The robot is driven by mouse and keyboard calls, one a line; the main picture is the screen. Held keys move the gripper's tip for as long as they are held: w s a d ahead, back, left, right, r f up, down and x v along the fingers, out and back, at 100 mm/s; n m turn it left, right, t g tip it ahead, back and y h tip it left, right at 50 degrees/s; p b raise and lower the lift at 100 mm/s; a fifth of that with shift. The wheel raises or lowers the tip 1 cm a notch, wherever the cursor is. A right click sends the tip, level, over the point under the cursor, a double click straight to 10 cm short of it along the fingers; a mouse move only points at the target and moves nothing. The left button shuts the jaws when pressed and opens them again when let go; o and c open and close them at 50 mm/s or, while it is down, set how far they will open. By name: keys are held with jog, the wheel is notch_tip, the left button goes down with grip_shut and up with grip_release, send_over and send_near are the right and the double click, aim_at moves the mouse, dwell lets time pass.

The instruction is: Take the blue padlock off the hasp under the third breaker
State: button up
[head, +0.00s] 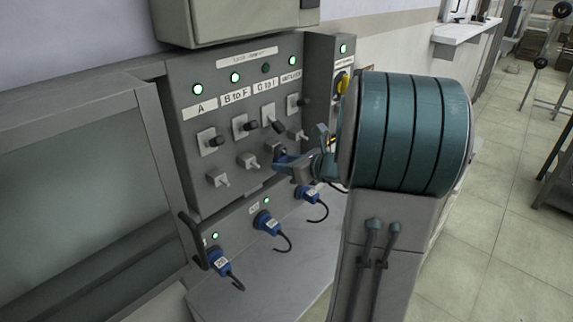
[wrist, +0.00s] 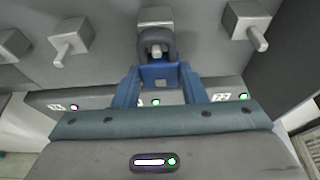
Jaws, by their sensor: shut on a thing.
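The third breaker (head: 268,114), labelled G to I, is on the grey panel, and its lamp (head: 266,68) is dark. Its hasp sits below it, mostly hidden by the padlock and gripper in the head view. In the wrist view the hasp (wrist: 155,17) is at top centre. The blue padlock (wrist: 160,76) hangs there, its dark shackle (wrist: 170,42) looped around the hasp's pale peg. My gripper (wrist: 160,82) is shut on the padlock body, one finger on each side. It also shows in the head view (head: 283,161), close to the panel.
Similar empty hasps (head: 217,179) sit under the other breakers. A grey ledge (head: 255,270) lies beneath. A dark handle (head: 191,240) projects at lower left. A narrow cabinet with a yellow knob (head: 343,83) stands to the right.

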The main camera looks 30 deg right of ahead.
jog(key=shift+w+r+p, duration=0.1)
jog(key=shift+r+p, duration=0.25)
jog(key=shift+r, duration=0.2)
dwell(0.4)
jog(key=shift+d, duration=0.1)
jog(key=s+d, duration=0.2)
jog(key=s, duration=0.3)
jog(key=shift+s, duration=0.35)
dwell(0.9)
jog(key=shift+f, duration=0.1)
dwell(0.4)
